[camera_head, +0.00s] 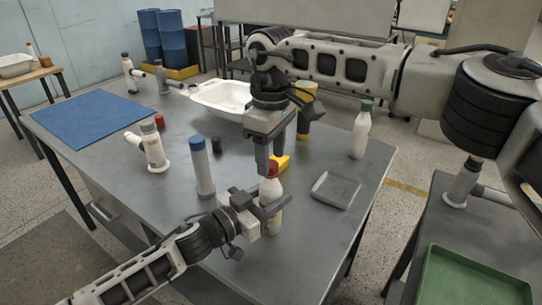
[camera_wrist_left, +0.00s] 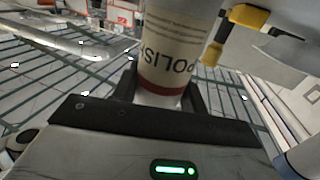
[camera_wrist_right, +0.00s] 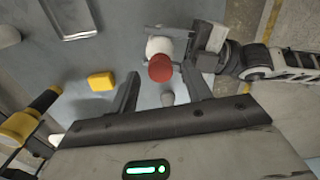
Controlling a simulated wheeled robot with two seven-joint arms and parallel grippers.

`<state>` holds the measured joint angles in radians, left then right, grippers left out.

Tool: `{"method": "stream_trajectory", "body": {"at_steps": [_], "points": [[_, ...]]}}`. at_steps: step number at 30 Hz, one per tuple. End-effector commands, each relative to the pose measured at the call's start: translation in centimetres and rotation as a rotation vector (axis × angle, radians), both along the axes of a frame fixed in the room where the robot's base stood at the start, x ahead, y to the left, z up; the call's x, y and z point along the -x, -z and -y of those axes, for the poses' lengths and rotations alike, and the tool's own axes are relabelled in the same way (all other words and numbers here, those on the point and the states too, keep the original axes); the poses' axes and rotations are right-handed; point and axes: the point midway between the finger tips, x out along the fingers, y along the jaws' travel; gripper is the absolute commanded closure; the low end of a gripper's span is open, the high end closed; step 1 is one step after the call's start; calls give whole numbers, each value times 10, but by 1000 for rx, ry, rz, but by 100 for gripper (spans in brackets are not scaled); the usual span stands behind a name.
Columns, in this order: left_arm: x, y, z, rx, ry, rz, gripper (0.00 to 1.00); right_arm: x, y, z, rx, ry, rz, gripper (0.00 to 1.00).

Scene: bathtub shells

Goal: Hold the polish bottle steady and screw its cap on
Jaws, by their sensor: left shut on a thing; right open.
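The polish bottle (camera_head: 272,222) is white with a pale label and stands upright near the table's front. Its label reads "POLIS" in the left wrist view (camera_wrist_left: 172,55). My left gripper (camera_head: 262,212) is shut on the bottle's body. A red cap (camera_head: 269,168) sits at the bottle's top; it also shows in the right wrist view (camera_wrist_right: 160,68). Whether it is threaded on cannot be told. My right gripper (camera_head: 270,162) points down just above the cap. Its fingers are apart in the right wrist view, with the cap ahead of the gap and not gripped.
A blue-capped bottle (camera_head: 203,168) stands left of the polish bottle. A yellow block (camera_head: 283,162) lies behind it, and a grey tray (camera_head: 336,190) lies to the right. A green-capped bottle (camera_head: 362,130) and white basin (camera_head: 224,98) stand farther back. The blue mat (camera_head: 90,120) is clear.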

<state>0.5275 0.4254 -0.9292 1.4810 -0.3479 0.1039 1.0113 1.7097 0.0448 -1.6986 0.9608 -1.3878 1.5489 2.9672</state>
Motion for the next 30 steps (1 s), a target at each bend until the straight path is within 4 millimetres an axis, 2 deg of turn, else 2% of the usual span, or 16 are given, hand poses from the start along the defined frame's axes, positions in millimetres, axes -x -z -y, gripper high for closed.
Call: {"method": "stream_trajectory", "body": {"at_steps": [3,7,14,16,20,23,26,30], "points": [[0,1,0,-1,0,-1,100,-1,-18,0,0,1,4,51],[0,1,0,-1,0,-1,100,0,-32,0,-2,0,1,51],[0,1,0,-1,0,-1,100,0,-34,0,0,-1,-1,51],[0,0,0,-1,0,-1,100,0,-34,0,0,-2,-1,55],[0,1,0,-1,0,-1,100,0,-34,0,0,-61,-1,55],[0,1,0,-1,0,-1,100,0,-35,0,0,-196,0,55],[0,0,0,-1,0,-1,100,0,-37,-1,1,-409,1,55],[0,0,0,-1,0,-1,100,0,-39,-1,1,-771,3,55]]}}
